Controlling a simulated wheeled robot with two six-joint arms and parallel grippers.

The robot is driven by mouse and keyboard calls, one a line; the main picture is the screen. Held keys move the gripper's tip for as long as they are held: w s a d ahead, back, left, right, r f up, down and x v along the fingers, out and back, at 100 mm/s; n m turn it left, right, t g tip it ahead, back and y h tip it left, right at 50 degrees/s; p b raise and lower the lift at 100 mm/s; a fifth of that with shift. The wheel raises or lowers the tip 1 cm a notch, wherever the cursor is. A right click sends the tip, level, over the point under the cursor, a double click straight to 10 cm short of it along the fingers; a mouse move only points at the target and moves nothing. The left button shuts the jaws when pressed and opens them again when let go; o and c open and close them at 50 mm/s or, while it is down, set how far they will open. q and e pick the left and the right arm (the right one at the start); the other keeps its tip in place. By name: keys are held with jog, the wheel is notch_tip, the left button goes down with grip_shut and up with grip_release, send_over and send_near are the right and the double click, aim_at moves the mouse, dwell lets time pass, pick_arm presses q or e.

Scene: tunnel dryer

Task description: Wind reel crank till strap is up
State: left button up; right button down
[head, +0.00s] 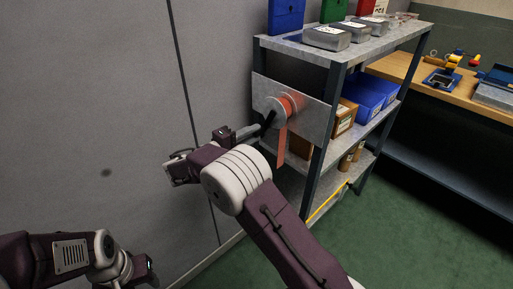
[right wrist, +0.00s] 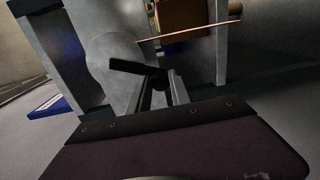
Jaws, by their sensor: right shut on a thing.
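The reel (head: 275,112) is mounted on a grey plate (head: 316,118) at the near end of the shelf unit. It has a pale round flange with orange strap wound behind it. A length of orange strap (head: 281,148) hangs below the reel. The dark crank (head: 268,121) is at the front of the reel, and it also shows in the right wrist view (right wrist: 137,67). My right gripper (head: 259,127) is shut on the crank; its fingers (right wrist: 160,92) are on either side of the dark handle. My left arm shows at lower left, but its gripper is out of view.
The shelf unit (head: 310,180) holds blue bins (head: 370,96), cardboard boxes (head: 344,116) and metal boxes (head: 326,38). A wooden workbench (head: 420,75) stands to the right. A grey wall is close on the left. The green floor (head: 400,215) in front is clear.

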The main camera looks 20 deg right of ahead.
jog(key=shift+w+a+r+m+b, duration=0.2)
jog(key=shift+w+r+m+b, duration=0.25)
jog(key=shift+m+b, duration=0.55)
jog(key=shift+w+a+r+m+b, duration=0.2)
jog(key=shift+w+r+m+b, duration=0.25)
jog(key=shift+m+b, duration=0.6)
jog(key=shift+w+a+r+m+b, duration=0.2)
jog(key=shift+w+r+m+b, duration=0.25)
jog(key=shift+m+b, duration=0.55)
jog(key=c, duration=1.2)
grip_release()
jog(key=p+v, duration=0.2)
jog(key=v, duration=0.7)
jog(key=shift+s, duration=0.1)
